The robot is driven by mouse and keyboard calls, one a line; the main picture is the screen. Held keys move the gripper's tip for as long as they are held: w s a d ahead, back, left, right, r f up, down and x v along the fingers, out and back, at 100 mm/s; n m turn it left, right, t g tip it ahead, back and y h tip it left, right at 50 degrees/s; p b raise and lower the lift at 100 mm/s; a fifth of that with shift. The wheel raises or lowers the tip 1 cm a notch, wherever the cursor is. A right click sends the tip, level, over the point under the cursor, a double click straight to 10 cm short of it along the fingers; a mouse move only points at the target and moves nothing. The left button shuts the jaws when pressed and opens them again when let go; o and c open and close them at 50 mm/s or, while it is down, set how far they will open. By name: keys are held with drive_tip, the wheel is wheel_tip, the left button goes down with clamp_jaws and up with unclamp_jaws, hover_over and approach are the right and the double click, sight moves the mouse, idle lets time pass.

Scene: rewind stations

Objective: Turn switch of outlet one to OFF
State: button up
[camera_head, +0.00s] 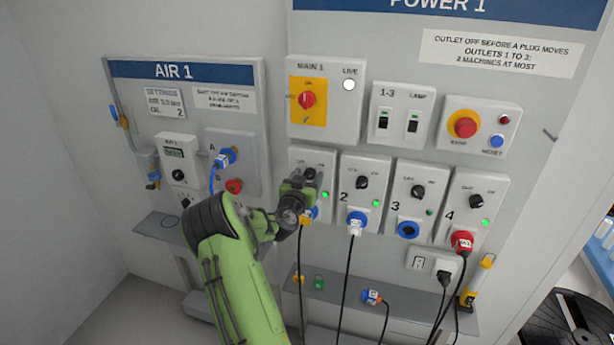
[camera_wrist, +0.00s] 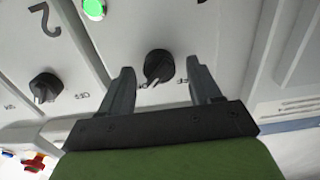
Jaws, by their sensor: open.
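Outlet one's panel (camera_head: 325,160) is the leftmost of the numbered row, with a lit green lamp (camera_head: 325,195). My gripper (camera_head: 308,182) is in front of it and hides its number and much of its switch. In the wrist view, the black rotary switch of outlet one (camera_wrist: 158,65) lies between the two open fingers of my gripper (camera_wrist: 160,72). A gap shows on each side, so the fingers are not closed on it. Its pale pointer mark faces the lower left in that view.
Outlet two's switch (camera_head: 362,182) is close on the right, and it also shows in the wrist view (camera_wrist: 45,87). Plugs and hanging cables (camera_head: 348,270) lie below the row. The MAIN 1 box (camera_head: 325,125) is above. The AIR 1 board (camera_head: 190,95) is left.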

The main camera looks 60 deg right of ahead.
drive_tip(key=c, duration=1)
drive_tip(key=shift+c, duration=0.2)
drive_tip(key=shift+f+n, duration=0.1)
drive_tip(key=shift+n, duration=0.3)
drive_tip(key=shift+w+f+n, duration=0.1)
drive_tip(key=shift+n, duration=4.15)
drive_tip(key=shift+w+f+n, duration=0.1)
drive_tip(key=shift+n, duration=4.15)
